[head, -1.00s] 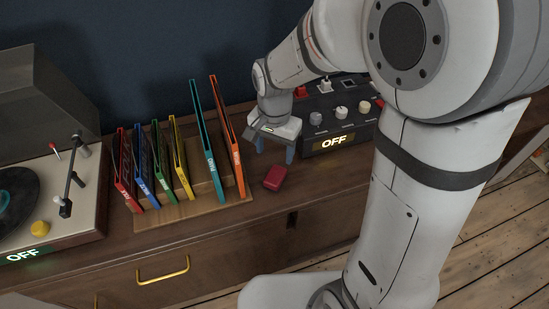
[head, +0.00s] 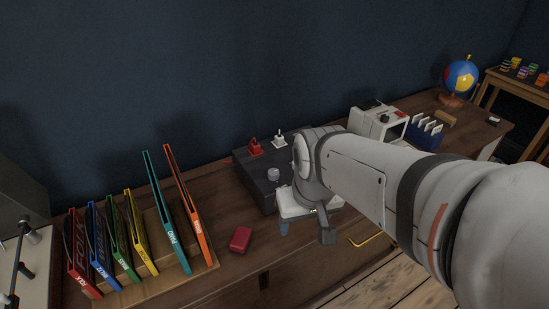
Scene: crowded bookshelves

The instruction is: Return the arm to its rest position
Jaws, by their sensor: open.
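My arm reaches in from the right in the head view. My gripper (head: 284,229) points down at the front of the dark control box (head: 256,183), its blue-grey fingertips partly hidden by its own white body. Nothing shows between the fingers. I cannot tell whether the fingers touch the box or the cabinet top. A small red block (head: 240,239) lies on the cabinet to the left of the gripper, apart from it.
A wooden rack (head: 157,284) holds several coloured record sleeves on the left. A record player (head: 32,262) stands at the far left edge. A white device (head: 377,124), a blue holder with white cards (head: 425,137) and a globe (head: 461,76) stand farther right.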

